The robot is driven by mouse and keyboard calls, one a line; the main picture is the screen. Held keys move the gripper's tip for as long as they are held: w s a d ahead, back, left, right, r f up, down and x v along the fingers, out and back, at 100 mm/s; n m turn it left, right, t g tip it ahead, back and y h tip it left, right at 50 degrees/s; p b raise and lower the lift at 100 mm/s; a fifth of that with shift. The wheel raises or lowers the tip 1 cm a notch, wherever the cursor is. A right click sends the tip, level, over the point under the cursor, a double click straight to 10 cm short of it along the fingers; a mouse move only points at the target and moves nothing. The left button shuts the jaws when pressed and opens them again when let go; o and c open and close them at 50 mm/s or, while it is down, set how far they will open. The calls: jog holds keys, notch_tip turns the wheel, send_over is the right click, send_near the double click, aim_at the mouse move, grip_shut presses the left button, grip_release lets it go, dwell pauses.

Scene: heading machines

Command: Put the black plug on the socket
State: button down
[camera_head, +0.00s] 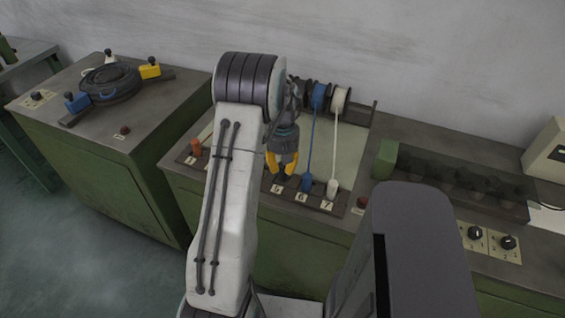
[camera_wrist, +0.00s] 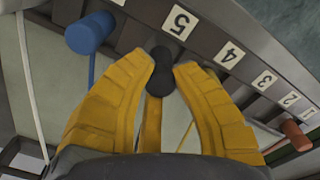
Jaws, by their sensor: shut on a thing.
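The black plug (camera_wrist: 160,76) shows between the yellow fingertips of my gripper (camera_wrist: 156,75) in the wrist view. My gripper is shut on it. The plug is at the panel edge beside the label 5, touching or very close to the dark socket strip (camera_wrist: 262,40); I cannot tell if it is seated. In the head view my gripper (camera_head: 283,162) points down at the strip, and the plug is hidden by the fingers.
A blue plug (camera_head: 307,182) and a white plug (camera_head: 332,188) stand at positions 6 and 7, with cords up to spools. An orange plug (camera_head: 196,147) stands at the strip's left end. A dark box with a green end (camera_head: 385,160) lies right.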

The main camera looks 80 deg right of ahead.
jog(key=shift+f, duration=0.45)
jog(key=shift+f, duration=0.15)
jog(key=c, duration=1.2)
grip_release()
jog(key=shift+o, duration=0.2)
